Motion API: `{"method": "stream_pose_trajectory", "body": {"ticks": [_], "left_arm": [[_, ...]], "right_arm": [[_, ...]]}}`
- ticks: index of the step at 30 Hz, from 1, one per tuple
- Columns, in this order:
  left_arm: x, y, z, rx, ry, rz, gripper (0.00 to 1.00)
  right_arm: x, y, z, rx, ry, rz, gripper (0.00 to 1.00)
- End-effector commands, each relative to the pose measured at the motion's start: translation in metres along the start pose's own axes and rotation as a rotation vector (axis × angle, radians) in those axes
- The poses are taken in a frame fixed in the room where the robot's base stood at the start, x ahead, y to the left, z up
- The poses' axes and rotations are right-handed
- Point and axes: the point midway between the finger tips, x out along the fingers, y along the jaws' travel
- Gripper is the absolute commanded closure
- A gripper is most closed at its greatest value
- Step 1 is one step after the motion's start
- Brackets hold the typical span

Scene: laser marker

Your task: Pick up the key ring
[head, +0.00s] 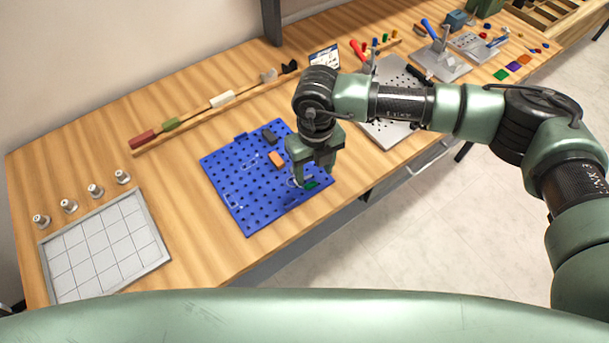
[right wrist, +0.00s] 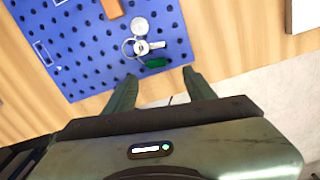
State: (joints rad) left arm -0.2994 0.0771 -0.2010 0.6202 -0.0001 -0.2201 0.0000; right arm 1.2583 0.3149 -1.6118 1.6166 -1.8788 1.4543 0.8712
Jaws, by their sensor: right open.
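The key ring (right wrist: 141,46) lies on the blue pegboard (right wrist: 85,60) near its front edge, with silver keys, a thin metal ring and a green tag. Its green tag also shows in the head view (head: 311,184), where my gripper covers part of the key ring. My right gripper (right wrist: 161,77) is open and empty, fingers pointing down toward the board. In the right wrist view its two fingertips lie just short of the green tag, one to each side. It also shows in the head view (head: 313,175). My left gripper is not in view.
An orange block (head: 276,159) and a dark block (head: 270,137) lie on the board behind the key ring. A grey gridded tray (head: 160,255) and several metal knobs stand at the left. A perforated metal plate (head: 385,130) lies to the right. Bare wood surrounds the board.

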Motion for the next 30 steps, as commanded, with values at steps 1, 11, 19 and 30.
{"method": "stream_pose_trajectory", "body": {"ticks": [1,11,19,30], "left_arm": [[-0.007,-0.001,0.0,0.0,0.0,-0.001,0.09],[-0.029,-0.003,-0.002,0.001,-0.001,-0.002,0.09],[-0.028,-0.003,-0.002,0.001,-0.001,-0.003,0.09],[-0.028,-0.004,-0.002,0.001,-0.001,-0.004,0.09]], "right_arm": [[0.003,0.001,0.0,0.0,0.002,0.001,0.45],[0.048,0.005,0.003,-0.001,0.001,0.004,0.45],[0.053,0.005,0.003,-0.002,-0.001,0.005,0.45],[0.052,0.005,0.004,-0.002,-0.001,0.005,1.0]]}}
